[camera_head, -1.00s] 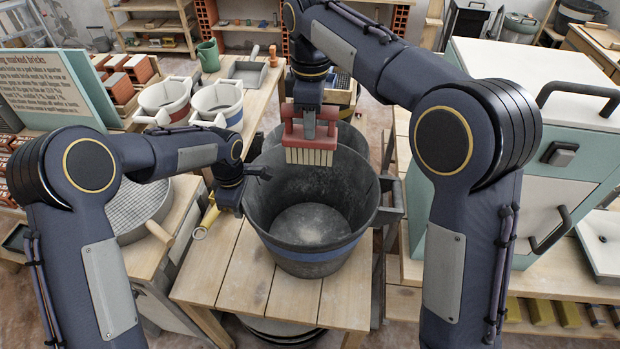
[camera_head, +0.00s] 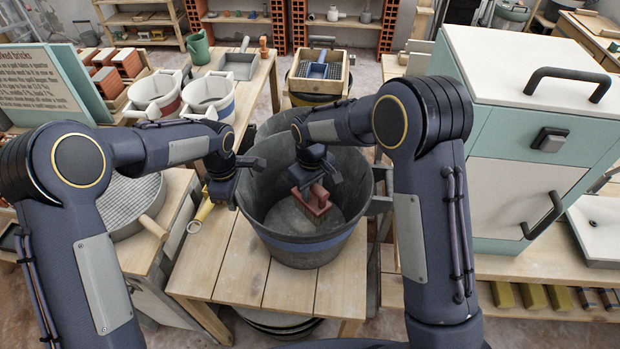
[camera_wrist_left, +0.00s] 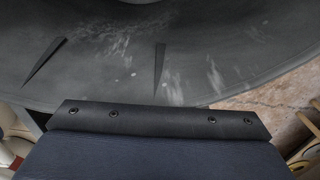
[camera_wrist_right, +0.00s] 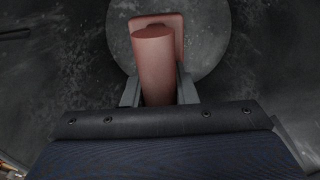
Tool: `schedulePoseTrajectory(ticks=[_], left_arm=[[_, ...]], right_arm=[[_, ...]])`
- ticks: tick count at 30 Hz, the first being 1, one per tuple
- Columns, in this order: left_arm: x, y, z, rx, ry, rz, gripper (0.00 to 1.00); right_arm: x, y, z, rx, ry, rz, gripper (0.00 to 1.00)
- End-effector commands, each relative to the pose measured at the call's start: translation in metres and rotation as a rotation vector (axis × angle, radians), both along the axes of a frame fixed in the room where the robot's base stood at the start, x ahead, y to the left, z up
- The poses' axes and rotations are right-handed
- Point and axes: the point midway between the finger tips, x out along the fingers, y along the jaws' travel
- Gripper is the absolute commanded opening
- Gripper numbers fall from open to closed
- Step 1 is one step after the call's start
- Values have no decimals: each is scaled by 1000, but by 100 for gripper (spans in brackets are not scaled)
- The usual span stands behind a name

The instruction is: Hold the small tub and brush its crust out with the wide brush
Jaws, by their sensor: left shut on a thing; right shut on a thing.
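A dark grey tub (camera_head: 300,252) with a blue band stands upright on the wooden table. My left gripper (camera_head: 246,168) is shut on its left rim; the tub's wall fills much of the left wrist view (camera_wrist_left: 215,60). My right gripper (camera_head: 316,182) is shut on the handle of the wide red brush (camera_head: 318,208) and holds it inside the tub, low over the floor. The right wrist view shows the reddish handle (camera_wrist_right: 155,62) between the fingers; the bristles are hidden there. The tub's round floor (camera_wrist_right: 205,35) is paler grey, with whitish specks around it. I cannot tell whether the bristles touch.
A yellow tool (camera_head: 199,215) lies left of the tub. A teal and white cabinet (camera_head: 520,150) stands at right. The table's front (camera_head: 240,270) is clear.

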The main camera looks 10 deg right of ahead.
Motion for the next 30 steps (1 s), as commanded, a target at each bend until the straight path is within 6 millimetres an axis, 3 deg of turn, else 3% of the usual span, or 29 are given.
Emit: schedulePoseTrajectory(ticks=[23, 30], left_arm=[[0, -1, 1, -2, -1, 0, 0], [0, -1, 1, -2, -2, 0, 0]], right_arm=[[0, 0, -70, -1, 2, 3, 0], [7, 23, -71, 0, -1, 5, 0]])
